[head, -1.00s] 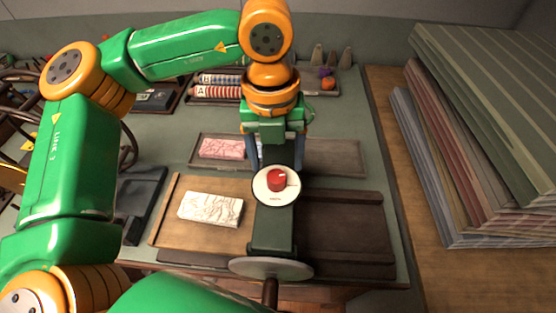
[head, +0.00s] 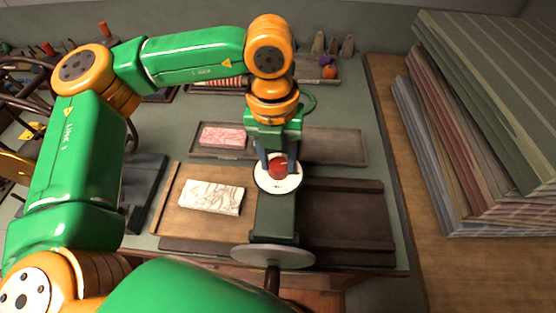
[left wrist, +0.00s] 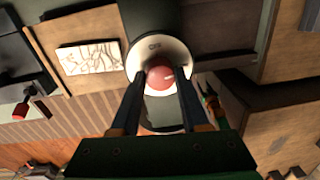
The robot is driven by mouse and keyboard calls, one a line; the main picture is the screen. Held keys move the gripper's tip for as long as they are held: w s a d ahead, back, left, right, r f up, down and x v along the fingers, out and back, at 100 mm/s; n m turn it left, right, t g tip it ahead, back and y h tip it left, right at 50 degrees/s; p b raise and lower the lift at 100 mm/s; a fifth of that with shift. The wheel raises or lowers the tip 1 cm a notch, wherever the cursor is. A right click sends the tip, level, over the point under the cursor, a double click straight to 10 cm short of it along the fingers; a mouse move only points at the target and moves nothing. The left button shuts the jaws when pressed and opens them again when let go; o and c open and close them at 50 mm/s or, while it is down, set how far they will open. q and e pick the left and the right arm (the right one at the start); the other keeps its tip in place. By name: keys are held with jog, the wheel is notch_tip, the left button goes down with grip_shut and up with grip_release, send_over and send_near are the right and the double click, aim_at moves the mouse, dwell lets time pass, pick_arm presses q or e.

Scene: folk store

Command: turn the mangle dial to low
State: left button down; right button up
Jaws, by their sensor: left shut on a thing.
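The mangle dial is a red knob (head: 279,168) on a round white plate (head: 278,187), on top of the dark green mangle (head: 272,220). My left gripper (head: 278,165) comes down over the dial from behind, with its two fingers on either side of the red knob and shut on it. In the left wrist view the knob (left wrist: 159,77) sits between the fingertips, with a small pale mark on its face. Most of the plate's lettering is too small to read. My right gripper is not in view.
A carved white block (head: 211,197) lies on the wooden bed left of the mangle. A pink block (head: 222,136) lies on a tray behind. A round handwheel (head: 272,255) is at the mangle's front. Stacked striped cloths (head: 480,130) stand at right.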

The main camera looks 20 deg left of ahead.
aim_at(276, 163)
pick_arm(q)
jog(key=shift+f+m, duration=0.25)
jog(key=shift+m, duration=0.25)
jog(key=shift+r, duration=0.25)
jog(key=shift+c, duration=2)
grip_release()
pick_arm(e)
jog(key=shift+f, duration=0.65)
pick_arm(q)
notch_tip(276, 163, up, 7)
jog(key=shift+a+b, duration=0.1)
jog(key=shift+b, duration=0.55)
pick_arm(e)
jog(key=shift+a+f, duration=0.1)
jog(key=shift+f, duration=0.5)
